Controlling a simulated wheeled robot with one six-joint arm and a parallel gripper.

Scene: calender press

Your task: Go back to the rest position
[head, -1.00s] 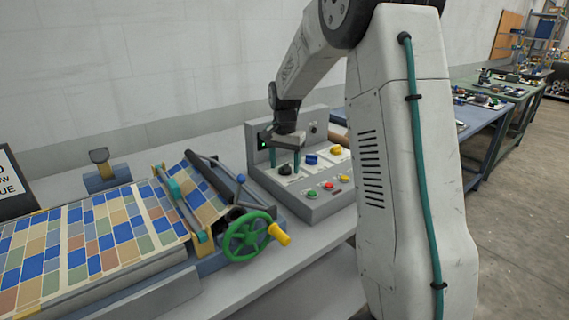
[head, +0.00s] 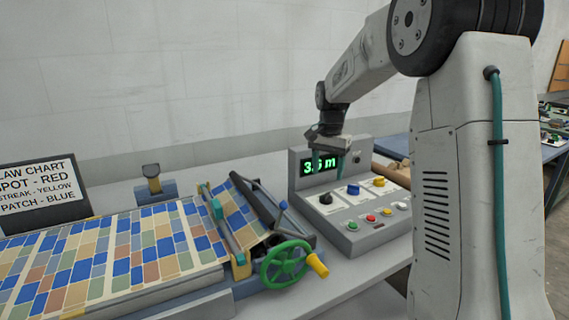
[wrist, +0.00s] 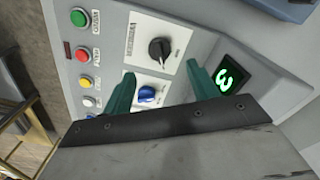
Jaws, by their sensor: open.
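My gripper (head: 328,152) is open and empty, in front of the control panel's green display (head: 320,166), and its fingers hide part of the digits. In the wrist view, its two green fingers (wrist: 163,88) stand apart with nothing between them. The grey control panel (head: 365,238) has a black knob (head: 325,198), a blue knob (head: 353,189) and a yellow knob (head: 379,182). Below them is a row of buttons, among them a green one (head: 352,226) and a red one (head: 371,218). The black knob (wrist: 159,49) and blue knob (wrist: 146,94) also show in the wrist view.
Left of the panel is a press with a patterned sheet (head: 110,250) and a green handwheel (head: 284,264) with a yellow handle. A flaw chart sign (head: 42,190) stands at the far left. The wall rises behind. Open floor shows at the far right.

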